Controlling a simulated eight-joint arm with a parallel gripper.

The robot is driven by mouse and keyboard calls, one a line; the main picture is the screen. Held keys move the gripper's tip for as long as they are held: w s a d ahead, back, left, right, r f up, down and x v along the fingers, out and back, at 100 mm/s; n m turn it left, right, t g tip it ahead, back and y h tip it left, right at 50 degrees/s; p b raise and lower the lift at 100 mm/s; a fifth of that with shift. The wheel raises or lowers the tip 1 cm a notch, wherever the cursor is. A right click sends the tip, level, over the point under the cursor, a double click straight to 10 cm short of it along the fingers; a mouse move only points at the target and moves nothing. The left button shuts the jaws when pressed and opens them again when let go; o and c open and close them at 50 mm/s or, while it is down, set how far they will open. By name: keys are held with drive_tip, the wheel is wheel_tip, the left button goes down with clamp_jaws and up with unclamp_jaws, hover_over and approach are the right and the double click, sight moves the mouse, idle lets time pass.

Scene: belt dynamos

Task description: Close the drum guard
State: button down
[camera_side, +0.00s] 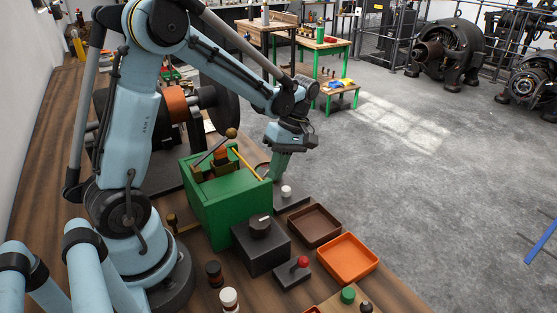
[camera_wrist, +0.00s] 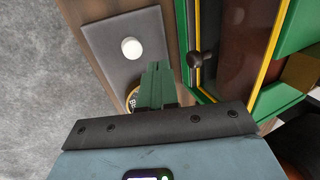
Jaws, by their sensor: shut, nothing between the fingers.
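The green housing (camera_side: 225,205) stands on the bench, with a lever on top and a yellow-edged part on its right side. I take this side to hold the drum guard. In the wrist view, a green frame with yellow edging (camera_wrist: 271,60) borders a dark reddish-brown surface, and a round black knob (camera_wrist: 201,60) sits beside it. How far the guard stands open I cannot tell. My gripper (camera_side: 274,177) is at the housing's right side, pointing down. In the wrist view its green fingers (camera_wrist: 156,75) are together and empty, left of the knob and apart from it.
In the side view, a dark box with a knob (camera_side: 261,245), a brown tray (camera_side: 314,226) and an orange tray (camera_side: 348,258) stand in front. Open floor lies beyond the bench edge.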

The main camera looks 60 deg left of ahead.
drive_tip(key=shift+s, duration=1.05)
drive_tip(key=shift+s+f, duration=0.3)
drive_tip(key=shift+s, duration=0.4)
drive_tip(key=shift+w, duration=0.1)
